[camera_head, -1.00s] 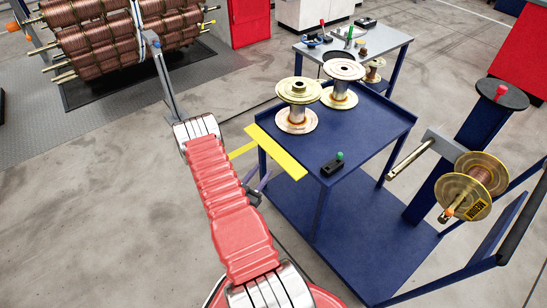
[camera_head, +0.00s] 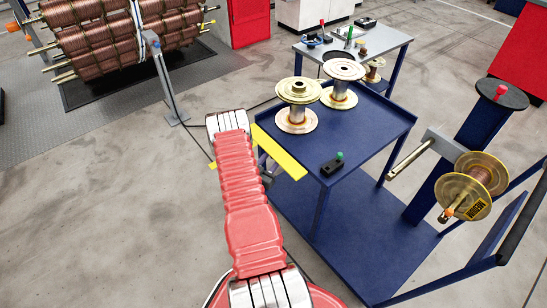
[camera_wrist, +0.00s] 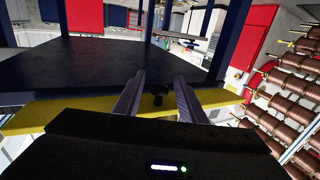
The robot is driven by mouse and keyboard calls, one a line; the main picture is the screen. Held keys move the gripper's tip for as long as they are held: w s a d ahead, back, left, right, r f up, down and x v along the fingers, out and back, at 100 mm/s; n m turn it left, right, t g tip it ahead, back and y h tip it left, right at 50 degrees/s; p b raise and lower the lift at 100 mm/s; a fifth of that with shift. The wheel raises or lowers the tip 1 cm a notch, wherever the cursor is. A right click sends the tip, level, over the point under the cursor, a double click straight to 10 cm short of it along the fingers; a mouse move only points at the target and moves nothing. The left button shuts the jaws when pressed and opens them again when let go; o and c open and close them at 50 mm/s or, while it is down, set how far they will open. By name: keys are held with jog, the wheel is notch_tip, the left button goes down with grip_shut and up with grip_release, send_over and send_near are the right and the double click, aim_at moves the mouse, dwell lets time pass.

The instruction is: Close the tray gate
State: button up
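The tray gate is a yellow flap (camera_head: 284,157) along the left edge of the blue cart's upper tray (camera_head: 370,130). It sticks out past the tray edge in the head view. In the wrist view the yellow gate (camera_wrist: 60,112) runs across the picture, with a small dark knob (camera_wrist: 157,90) on it. My gripper (camera_wrist: 160,76) is open, with its two fingers apart, one on each side of the knob. I cannot tell whether they touch it. In the head view my gripper is mostly hidden behind my red arm.
Two spools (camera_head: 297,105) (camera_head: 341,85) stand on the tray, and a small black box with a green button (camera_head: 334,164) lies near its front corner. A spool on a shaft (camera_head: 470,185) is at the right. A rack of copper spools (camera_head: 120,40) stands back left. Floor at left is clear.

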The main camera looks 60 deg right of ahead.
grip_shut()
dwell(0.3)
